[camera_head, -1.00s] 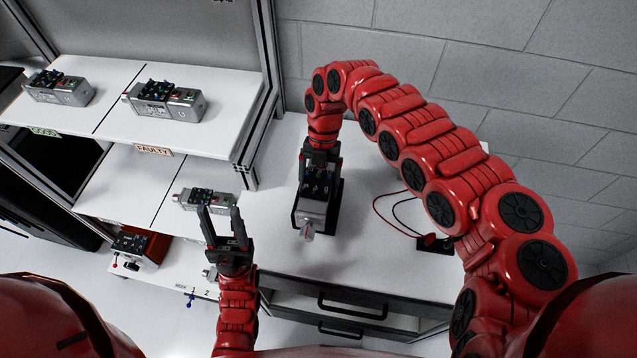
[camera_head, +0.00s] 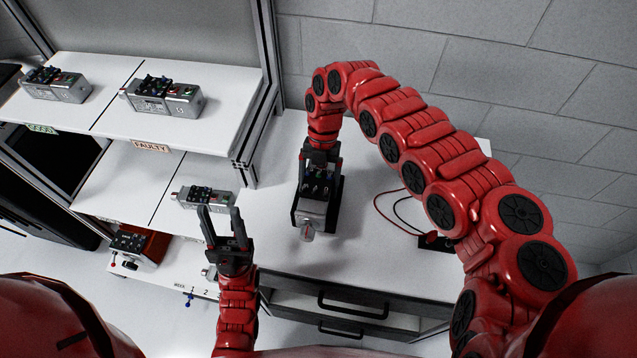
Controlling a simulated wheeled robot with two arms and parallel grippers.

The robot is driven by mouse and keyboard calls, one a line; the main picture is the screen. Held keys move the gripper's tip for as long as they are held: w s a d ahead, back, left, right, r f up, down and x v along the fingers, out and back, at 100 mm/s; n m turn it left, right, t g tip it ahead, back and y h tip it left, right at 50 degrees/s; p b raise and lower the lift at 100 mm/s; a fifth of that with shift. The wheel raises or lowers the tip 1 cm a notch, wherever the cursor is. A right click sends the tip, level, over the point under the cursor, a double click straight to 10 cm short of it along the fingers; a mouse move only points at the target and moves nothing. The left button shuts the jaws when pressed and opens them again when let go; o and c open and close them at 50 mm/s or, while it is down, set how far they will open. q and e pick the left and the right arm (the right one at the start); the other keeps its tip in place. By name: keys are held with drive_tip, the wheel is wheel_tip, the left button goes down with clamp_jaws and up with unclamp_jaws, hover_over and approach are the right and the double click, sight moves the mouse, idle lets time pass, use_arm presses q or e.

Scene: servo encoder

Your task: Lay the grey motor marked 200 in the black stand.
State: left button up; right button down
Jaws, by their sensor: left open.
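A grey motor (camera_head: 312,212) with a dark top lies in or on the black stand (camera_head: 336,192) on the worktop; its marking is too small to read. My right gripper (camera_head: 320,160) points down over the far end of this motor. Its fingertips are hidden, so I cannot tell if it grips. Another grey motor (camera_head: 190,195) lies on the lower shelf, its marking also unreadable. My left gripper (camera_head: 221,210) is open and empty, its fingertips in front of that motor in the picture. I cannot tell if they touch it.
Grey motors (camera_head: 165,97) sit on the upper shelf (camera_head: 215,120), which bears a "FAULTY" label (camera_head: 150,146). A black box (camera_head: 432,241) with red and black cables lies at right. The worktop (camera_head: 265,235) between the grippers is clear.

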drive_tip(key=shift+f+b, duration=0.35)
drive_tip(key=shift+b, duration=0.05)
